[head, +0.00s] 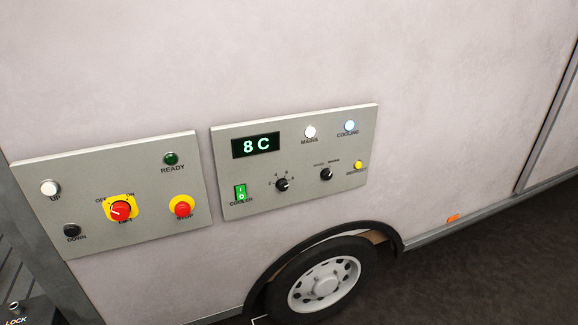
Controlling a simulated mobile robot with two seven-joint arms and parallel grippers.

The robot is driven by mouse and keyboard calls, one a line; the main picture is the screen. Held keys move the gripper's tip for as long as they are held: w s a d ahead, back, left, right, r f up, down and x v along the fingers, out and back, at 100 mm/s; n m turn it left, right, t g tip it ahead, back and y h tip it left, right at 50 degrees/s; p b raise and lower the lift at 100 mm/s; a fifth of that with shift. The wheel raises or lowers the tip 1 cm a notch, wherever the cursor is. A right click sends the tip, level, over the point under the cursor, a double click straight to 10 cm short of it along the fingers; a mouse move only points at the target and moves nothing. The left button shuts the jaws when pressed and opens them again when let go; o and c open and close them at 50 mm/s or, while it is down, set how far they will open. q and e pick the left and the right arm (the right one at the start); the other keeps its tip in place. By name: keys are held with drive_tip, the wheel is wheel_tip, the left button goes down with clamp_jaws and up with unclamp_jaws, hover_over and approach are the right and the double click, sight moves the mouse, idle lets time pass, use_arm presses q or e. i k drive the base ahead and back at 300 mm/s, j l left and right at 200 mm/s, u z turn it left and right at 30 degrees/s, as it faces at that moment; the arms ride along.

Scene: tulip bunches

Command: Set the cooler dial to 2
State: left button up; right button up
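The cooler panel (225,205) is a grey plate on the side of a pale vehicle body. Its display (256,145) reads 8 C. A small black dial (282,185) with numbers around it sits below the display; the numbers and its pointer are too small to read surely. Left of the dial is a lit green rocker switch (240,193) labelled COOLER. A second black knob (326,174) sits to the right, under small labels. The COOLING lamp (349,126) glows bluish white, and the MAINS lamp (310,132) is white. Neither gripper shows in the head view.
A second grey panel (150,215) at left carries a red rotary switch (121,210), a red stop button (183,209), UP and DOWN buttons and a dark green READY lamp (170,159). A wheel (318,284) is below. The space before the panels looks clear.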

sight(283, 185)
drive_tip(key=i+l+u, duration=0.15)
drive_tip(key=l, duration=0.25)
drive_tip(key=i+l+u, duration=0.15)
drive_tip(key=l, duration=0.2)
drive_tip(key=i+l+u, duration=0.15)
drive_tip(key=l, duration=0.3)
